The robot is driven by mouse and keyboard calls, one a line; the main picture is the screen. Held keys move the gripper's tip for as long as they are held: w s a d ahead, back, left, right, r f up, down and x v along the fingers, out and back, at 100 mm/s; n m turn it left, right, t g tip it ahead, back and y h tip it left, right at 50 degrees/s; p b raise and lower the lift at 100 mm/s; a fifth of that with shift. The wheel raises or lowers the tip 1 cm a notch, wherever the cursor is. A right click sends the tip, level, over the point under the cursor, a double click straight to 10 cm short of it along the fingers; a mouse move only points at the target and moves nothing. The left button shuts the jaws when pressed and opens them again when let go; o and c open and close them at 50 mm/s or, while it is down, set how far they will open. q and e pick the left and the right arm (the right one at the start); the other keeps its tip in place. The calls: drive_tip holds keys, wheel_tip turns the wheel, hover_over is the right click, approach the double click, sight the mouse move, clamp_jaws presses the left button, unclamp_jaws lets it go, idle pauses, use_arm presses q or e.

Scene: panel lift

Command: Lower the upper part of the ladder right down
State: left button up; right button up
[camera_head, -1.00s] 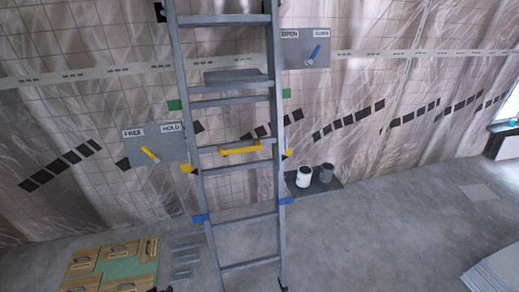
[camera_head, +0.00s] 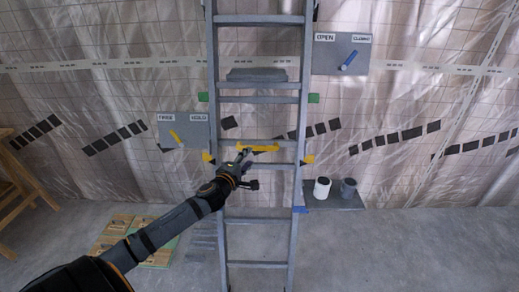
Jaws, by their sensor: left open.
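The grey ladder (camera_head: 299,190) stands upright in front of the sheeted wall. A yellow handle (camera_head: 265,149) sits on one of its rungs, with yellow marks on both rails at about that height. My left gripper (camera_head: 243,157) is open, at the left end of the yellow handle; I cannot tell whether it touches. The FREE/HOLD plate (camera_head: 196,131) is left of the ladder; its yellow lever (camera_head: 176,137) leans toward FREE. The OPEN/CLOSED plate (camera_head: 327,57) is at upper right; its blue lever (camera_head: 349,59) leans toward CLOSED. My right gripper is not in view.
A white pot (camera_head: 321,188) and a grey pot (camera_head: 348,188) stand on a dark mat right of the ladder. Wooden panels (camera_head: 112,228) lie on the floor at left, partly behind my left arm. A wooden trestle (camera_head: 22,180) stands at the left edge. Floor at right is clear.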

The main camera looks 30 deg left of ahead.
sight(256, 149)
use_arm(q)
drive_tip(key=w, duration=0.2)
drive_tip(key=w+p, duration=0.1)
drive_tip(key=w, duration=0.2)
drive_tip(key=w+a+p, duration=0.1)
drive_tip(key=w, duration=0.1)
drive_tip(key=shift+w+f, duration=0.2)
drive_tip(key=shift+w, duration=0.1)
drive_tip(key=shift+w+f+p, duration=0.15)
drive_tip(key=shift+w+p, duration=0.15)
drive_tip(key=shift+w, duration=0.25)
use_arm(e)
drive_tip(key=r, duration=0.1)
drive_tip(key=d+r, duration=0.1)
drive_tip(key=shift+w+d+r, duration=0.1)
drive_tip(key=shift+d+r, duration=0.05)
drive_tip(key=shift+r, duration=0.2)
use_arm(q)
clamp_jaws()
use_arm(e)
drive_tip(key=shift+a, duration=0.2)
